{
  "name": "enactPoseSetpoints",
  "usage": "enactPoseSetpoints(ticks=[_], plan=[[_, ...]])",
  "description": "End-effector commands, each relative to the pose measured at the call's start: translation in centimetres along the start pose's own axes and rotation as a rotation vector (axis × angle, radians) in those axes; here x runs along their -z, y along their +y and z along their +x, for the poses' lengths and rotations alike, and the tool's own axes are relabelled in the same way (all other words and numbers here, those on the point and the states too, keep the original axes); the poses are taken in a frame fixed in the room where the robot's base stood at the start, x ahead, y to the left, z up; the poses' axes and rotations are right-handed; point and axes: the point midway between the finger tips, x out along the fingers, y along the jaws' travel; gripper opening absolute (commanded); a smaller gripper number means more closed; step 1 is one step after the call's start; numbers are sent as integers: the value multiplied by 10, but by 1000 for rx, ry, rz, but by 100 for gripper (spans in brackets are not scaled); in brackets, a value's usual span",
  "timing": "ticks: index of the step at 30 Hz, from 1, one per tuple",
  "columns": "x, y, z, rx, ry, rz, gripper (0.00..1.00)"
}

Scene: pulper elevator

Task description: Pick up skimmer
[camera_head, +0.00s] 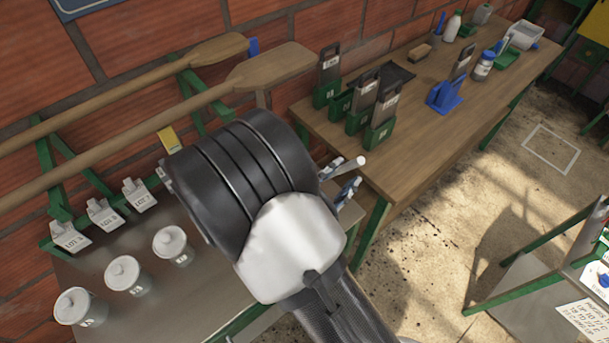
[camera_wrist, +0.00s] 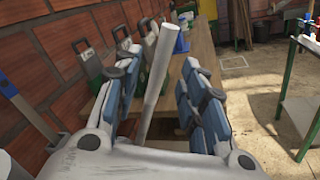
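A pale grey rod, which looks like the skimmer's handle (camera_wrist: 157,75), stands tilted between the two fingers of my gripper (camera_wrist: 150,88) in the wrist view. The fingers are apart, with a gap visible to the right of the rod; the rod is closer to the left finger. In the head view, the rod's rounded pale end (camera_head: 349,167) shows just beside my gripper (camera_head: 343,178), near the front left corner of the wooden table. The skimmer's head and lower part are hidden behind my arm and gripper. I cannot tell whether either finger touches the rod.
A wooden table (camera_head: 440,110) carries green holders with grey scoops (camera_head: 381,115), a blue holder (camera_head: 444,93) and bottles. Lidded pots (camera_head: 124,272) stand on the metal bench (camera_head: 190,300) at left.

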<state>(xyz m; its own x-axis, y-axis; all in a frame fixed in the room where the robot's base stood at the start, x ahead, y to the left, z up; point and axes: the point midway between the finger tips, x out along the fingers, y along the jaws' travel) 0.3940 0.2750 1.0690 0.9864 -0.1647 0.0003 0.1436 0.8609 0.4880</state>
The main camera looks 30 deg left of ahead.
Motion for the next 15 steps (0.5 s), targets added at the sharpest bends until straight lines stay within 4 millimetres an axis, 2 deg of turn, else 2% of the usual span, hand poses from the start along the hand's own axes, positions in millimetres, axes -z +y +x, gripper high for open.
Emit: enactPoseSetpoints(ticks=[9,15], plan=[[-2,-2,44,3,-3,1,38],[-2,0,49,1,-2,-1,38]])
